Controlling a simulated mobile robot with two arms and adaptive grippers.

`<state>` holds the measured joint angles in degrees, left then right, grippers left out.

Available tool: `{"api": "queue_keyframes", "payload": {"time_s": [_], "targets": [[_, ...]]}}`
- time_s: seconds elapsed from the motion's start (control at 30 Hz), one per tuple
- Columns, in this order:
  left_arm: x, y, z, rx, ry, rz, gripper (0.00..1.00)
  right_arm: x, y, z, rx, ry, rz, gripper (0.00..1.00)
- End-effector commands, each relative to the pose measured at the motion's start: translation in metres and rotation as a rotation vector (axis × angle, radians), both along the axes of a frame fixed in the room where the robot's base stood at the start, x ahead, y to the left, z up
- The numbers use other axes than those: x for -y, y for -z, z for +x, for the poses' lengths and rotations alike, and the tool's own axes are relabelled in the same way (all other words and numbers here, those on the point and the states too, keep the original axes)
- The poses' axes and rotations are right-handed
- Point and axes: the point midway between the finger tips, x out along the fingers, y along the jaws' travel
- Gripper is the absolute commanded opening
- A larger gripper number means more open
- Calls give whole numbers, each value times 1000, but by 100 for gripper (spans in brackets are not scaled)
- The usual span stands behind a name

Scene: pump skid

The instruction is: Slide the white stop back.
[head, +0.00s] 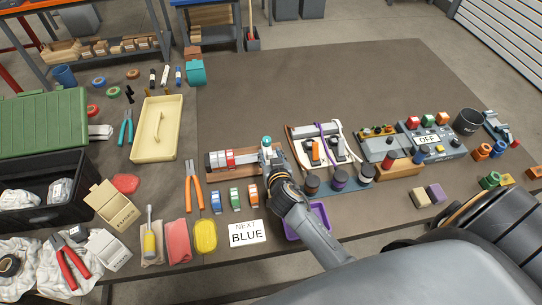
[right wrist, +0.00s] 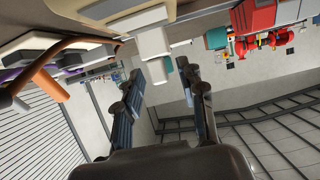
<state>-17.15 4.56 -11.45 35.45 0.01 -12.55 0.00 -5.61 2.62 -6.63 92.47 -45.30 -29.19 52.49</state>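A rail fixture on a wooden base (head: 218,167) stands mid-table in the head view, with red (head: 230,158) and white blocks on it. My right gripper (head: 269,157) is at the right end of this fixture and hides part of it. A small teal cap (head: 267,140) shows just beyond the gripper. In the right wrist view a white piece (right wrist: 152,42), probably the white stop, lies ahead of the fingertips, roughly in line with the gap. My right gripper's fingers (right wrist: 162,78) are apart with nothing visibly held; contact cannot be told. My left gripper is not in view.
Right of the fixture stand a cable panel (head: 300,132) and a control box with an OFF sign (head: 429,139). The table behind the fixture is clear.

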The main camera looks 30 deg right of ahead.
Motion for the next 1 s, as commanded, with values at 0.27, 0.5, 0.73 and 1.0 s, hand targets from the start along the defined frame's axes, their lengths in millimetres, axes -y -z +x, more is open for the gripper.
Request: {"api": "queue_keyframes", "payload": {"time_s": [0.27, 0.5, 0.73, 1.0], "targets": [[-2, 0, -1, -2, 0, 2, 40, -8, -10, -26, -1, 0, 3, 40], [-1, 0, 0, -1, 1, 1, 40, -21, -29, -72, -2, 1, 3, 40], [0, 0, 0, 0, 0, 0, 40, -29, -42, -100, -3, 0, 2, 40], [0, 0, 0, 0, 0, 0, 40, -30, -46, -106, 0, 0, 0, 40]]}}
